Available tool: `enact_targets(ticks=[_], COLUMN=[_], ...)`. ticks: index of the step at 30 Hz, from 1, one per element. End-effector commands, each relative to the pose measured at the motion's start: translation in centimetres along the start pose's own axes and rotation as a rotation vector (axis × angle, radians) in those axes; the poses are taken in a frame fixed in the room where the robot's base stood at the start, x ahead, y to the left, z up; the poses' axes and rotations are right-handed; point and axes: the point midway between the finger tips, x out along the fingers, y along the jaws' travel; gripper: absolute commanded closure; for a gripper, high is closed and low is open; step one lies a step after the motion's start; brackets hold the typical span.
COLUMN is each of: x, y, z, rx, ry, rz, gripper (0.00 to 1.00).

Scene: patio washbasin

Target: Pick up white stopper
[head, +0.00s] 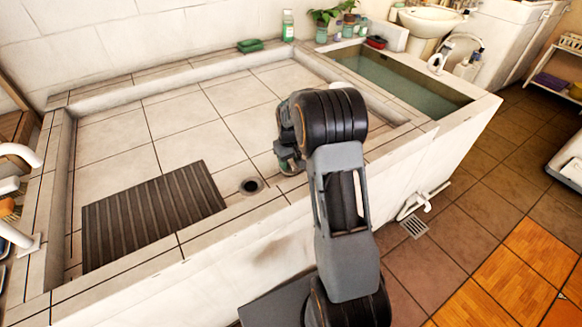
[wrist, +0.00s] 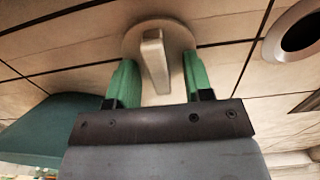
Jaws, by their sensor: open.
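In the wrist view, the white stopper (wrist: 153,62) is a round pale disc with an upright bar-shaped grip, lying on the tiled basin floor. My gripper (wrist: 154,75) is open, with one green finger on each side of the stopper's grip. Gaps show between the fingers and the grip. In the head view, my gripper (head: 288,163) is low over the basin floor, partly behind my own arm, and the stopper is hidden there.
A round drain hole (head: 251,186) lies left of my gripper in the head view and shows in the wrist view (wrist: 298,28). A ribbed dark mat (head: 150,217) is further left. The basin's front wall (head: 225,232) stands close by. A water-filled trough (head: 395,76) is at right.

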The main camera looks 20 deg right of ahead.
Motion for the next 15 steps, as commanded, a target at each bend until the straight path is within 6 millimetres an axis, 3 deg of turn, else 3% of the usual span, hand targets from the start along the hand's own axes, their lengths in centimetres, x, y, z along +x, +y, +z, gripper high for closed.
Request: enact_targets(ticks=[6, 15], x=[0.06, 0.04], y=[0.00, 0.00], z=[0.01, 0.01], rx=[0.000, 0.000], ry=[0.000, 0.000], rz=[0.000, 0.000], gripper=[0.53, 0.82])
